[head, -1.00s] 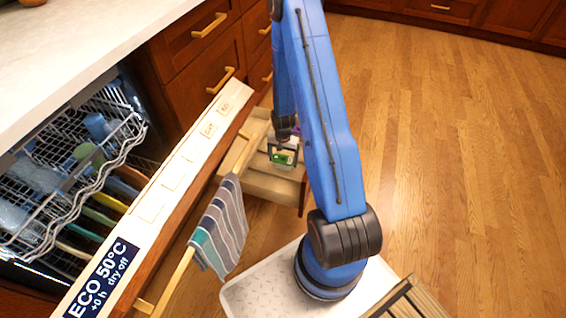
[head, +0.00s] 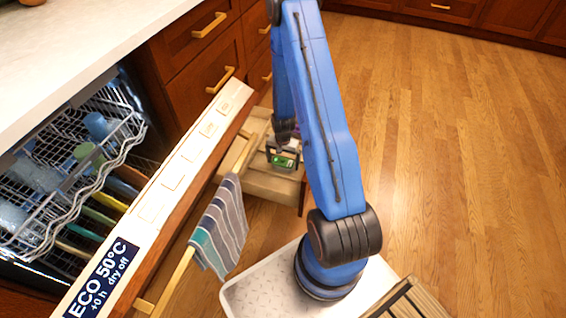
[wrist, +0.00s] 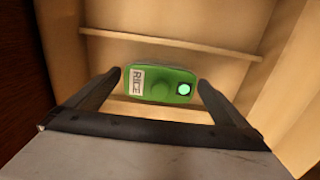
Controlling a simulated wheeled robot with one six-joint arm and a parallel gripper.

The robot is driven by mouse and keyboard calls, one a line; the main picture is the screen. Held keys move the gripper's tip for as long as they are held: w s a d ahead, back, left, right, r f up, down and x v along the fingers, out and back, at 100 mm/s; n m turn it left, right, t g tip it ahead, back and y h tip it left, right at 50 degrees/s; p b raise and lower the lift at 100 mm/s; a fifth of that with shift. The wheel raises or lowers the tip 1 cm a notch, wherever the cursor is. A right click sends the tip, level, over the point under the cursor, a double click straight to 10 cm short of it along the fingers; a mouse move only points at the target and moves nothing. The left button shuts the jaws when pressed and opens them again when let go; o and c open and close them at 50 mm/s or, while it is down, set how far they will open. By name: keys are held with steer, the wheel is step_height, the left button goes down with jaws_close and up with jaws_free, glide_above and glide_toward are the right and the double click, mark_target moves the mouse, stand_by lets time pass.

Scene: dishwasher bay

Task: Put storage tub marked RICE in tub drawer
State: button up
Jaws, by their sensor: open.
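The green storage tub marked RICE (wrist: 160,84) lies between the tips of my gripper (wrist: 158,86) in the wrist view, with a gap showing at each side. My gripper is open. In the head view the tub (head: 283,161) shows as a small green shape below my gripper (head: 283,150). The open wooden drawer (head: 268,186) is under and around them, and its bare floor (wrist: 150,58) with a divider shows in the wrist view. I cannot tell whether the tub rests on the drawer floor.
The open dishwasher door (head: 165,185) with a hanging striped towel (head: 220,228) stands to the left of the drawer. The loaded dish rack (head: 70,170) is further left. A slatted wooden piece (head: 410,300) is at the bottom right. The wood floor (head: 460,140) on the right is clear.

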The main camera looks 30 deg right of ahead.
step_height(320, 180, up, 12)
stand_by(0.6)
steer(key=shift+d+f, duration=0.1)
steer(key=shift+d, duration=0.05)
stand_by(0.4)
